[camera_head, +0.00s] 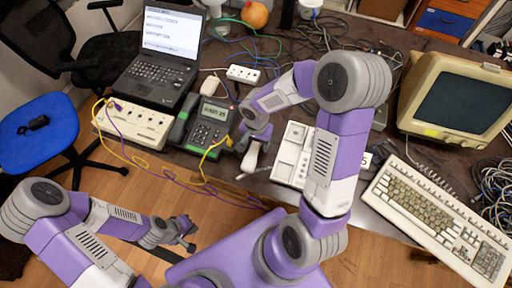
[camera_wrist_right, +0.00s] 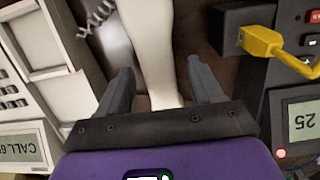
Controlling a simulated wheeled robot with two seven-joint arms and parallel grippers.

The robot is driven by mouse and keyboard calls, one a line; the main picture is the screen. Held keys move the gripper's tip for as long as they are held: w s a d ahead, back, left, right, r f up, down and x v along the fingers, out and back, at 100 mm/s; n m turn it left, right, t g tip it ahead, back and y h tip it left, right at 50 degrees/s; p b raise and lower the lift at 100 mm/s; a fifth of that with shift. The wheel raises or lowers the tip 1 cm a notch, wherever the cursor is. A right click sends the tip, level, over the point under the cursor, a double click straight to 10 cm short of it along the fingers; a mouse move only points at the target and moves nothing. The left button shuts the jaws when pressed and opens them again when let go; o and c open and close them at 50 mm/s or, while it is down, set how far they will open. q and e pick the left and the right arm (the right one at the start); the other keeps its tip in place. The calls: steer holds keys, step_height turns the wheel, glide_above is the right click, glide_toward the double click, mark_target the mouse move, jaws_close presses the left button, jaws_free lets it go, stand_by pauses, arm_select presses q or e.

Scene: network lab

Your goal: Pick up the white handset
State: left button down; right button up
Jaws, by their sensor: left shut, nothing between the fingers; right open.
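The white handset (camera_head: 252,158) lies on the dark table near its front edge, between the dark desk phone and the white phone base (camera_head: 291,152). In the right wrist view the handset (camera_wrist_right: 152,45) runs lengthwise between the two dark fingers, its near end partly hidden by the gripper. My right gripper (camera_head: 254,138) is open over the handset, with a finger on each side and a visible gap at least on the right. The white phone base also shows at left in the right wrist view (camera_wrist_right: 48,75). My left gripper (camera_head: 190,236) is shut and empty, low over the wooden floor.
A dark desk phone (camera_head: 211,122) with a yellow cable plug (camera_wrist_right: 258,42) stands close left of the handset. A laptop (camera_head: 155,70), beige box (camera_head: 133,124), power strip (camera_head: 243,74), keyboard (camera_head: 440,215) and monitor (camera_head: 455,100) crowd the table. Loose cables lie around.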

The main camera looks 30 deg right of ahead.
steer(key=shift+f, duration=0.45)
steer(key=shift+c, duration=0.2)
steer(key=shift+r, duration=0.1)
jaws_close()
